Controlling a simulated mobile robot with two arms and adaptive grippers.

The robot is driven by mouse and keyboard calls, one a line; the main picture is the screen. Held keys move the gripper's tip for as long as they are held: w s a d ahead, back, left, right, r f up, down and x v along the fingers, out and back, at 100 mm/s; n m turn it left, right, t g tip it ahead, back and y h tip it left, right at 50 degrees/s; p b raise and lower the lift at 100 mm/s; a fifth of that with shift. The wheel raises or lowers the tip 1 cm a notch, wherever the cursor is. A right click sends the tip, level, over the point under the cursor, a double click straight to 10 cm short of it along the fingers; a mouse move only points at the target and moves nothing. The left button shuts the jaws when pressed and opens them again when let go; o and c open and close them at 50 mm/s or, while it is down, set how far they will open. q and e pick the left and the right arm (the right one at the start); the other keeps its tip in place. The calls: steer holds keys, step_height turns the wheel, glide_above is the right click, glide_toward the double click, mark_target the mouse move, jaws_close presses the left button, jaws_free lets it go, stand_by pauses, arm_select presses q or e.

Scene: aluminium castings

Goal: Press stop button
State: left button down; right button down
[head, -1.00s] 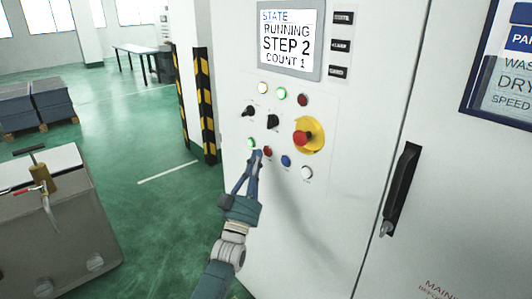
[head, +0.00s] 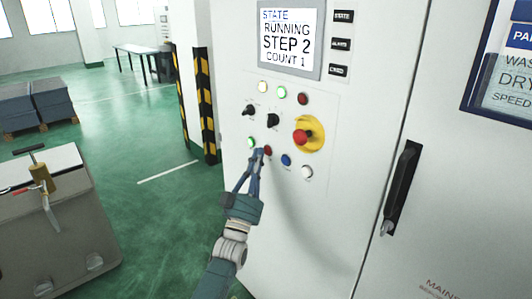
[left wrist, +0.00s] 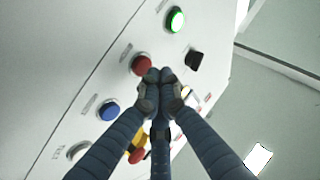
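The small red button (head: 268,150), presumably the stop button, is in the lower row of the white control panel, between a lit green button (head: 251,142) and a blue button (head: 286,159). My left gripper (head: 257,150) is at the panel beside the red button. In the left wrist view its fingertips (left wrist: 160,76) meet with nothing between them, and the red button (left wrist: 141,64) is just left of the tips, uncovered. I cannot tell whether the tips touch the panel. My right gripper is not in view.
A red emergency mushroom button (head: 302,136) on a yellow plate sits above and right of the lower row. Black selector knobs (head: 272,121) and a white button (head: 307,172) are near. The display (head: 289,38) reads RUNNING STEP 2. A black door handle (head: 403,190) stands at right.

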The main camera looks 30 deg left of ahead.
arm_select(q)
steer(key=shift+w+d+b, duration=0.2)
steer(key=shift+w+b, duration=0.1)
steer(key=shift+w, duration=0.2)
stand_by(0.7)
steer(key=shift+s, duration=0.15)
steer(key=shift+s+a+p, duration=0.3)
steer(key=shift+s+p, duration=0.15)
steer(key=shift+s, duration=0.15)
steer(key=s, duration=0.1)
steer(key=s+a+p, duration=0.1)
steer(key=s, duration=0.1)
steer(key=s+a+p, duration=0.1)
steer(key=shift+s, duration=0.35)
stand_by(0.8)
